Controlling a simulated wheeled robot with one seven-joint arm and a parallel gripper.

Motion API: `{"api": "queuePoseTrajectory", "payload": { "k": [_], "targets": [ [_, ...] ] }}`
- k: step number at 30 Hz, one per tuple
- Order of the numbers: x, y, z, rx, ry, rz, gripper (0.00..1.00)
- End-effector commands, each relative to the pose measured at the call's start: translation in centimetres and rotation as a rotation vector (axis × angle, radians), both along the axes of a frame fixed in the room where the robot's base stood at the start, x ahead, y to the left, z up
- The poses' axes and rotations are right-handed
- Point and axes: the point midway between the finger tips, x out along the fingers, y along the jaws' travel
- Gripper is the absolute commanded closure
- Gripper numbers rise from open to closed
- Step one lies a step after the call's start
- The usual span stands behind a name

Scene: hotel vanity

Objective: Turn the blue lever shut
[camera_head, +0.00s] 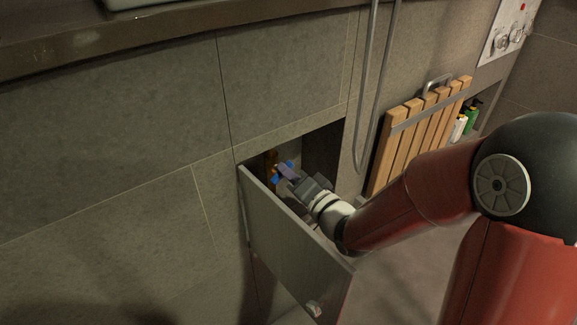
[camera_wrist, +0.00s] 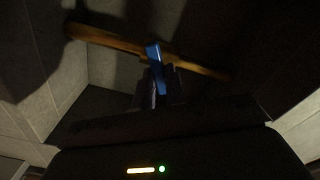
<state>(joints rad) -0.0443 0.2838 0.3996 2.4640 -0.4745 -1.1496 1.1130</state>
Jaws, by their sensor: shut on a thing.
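The blue lever (camera_head: 276,178) sits on a copper-coloured pipe (camera_head: 271,158) inside an open wall recess. In the wrist view the blue lever (camera_wrist: 154,54) stands across the pipe (camera_wrist: 108,40), its lower part between my fingers. My gripper (camera_head: 288,172) reaches into the recess and is shut on the lever; it also shows in the wrist view (camera_wrist: 158,88). The fingers hide part of the lever. The valve body under the lever is too dark to make out.
An open panel door (camera_head: 290,240) with a round knob (camera_head: 314,309) hangs in front of the recess, close below my arm. A hose (camera_head: 366,90) hangs to the right. A folded slatted wooden seat (camera_head: 420,125) and bottles (camera_head: 470,120) are further right.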

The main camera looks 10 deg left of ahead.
Motion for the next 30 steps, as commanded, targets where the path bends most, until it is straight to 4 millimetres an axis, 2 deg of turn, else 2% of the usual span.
{"api": "queuePoseTrajectory", "payload": {
  "k": [15, 30],
  "targets": [
    [-0.08, 0.08, -0.13, 0.273, 0.317, 0.005, 1.0],
    [-0.13, 0.19, -0.14, 0.365, 0.422, 0.008, 1.0]
  ]
}}
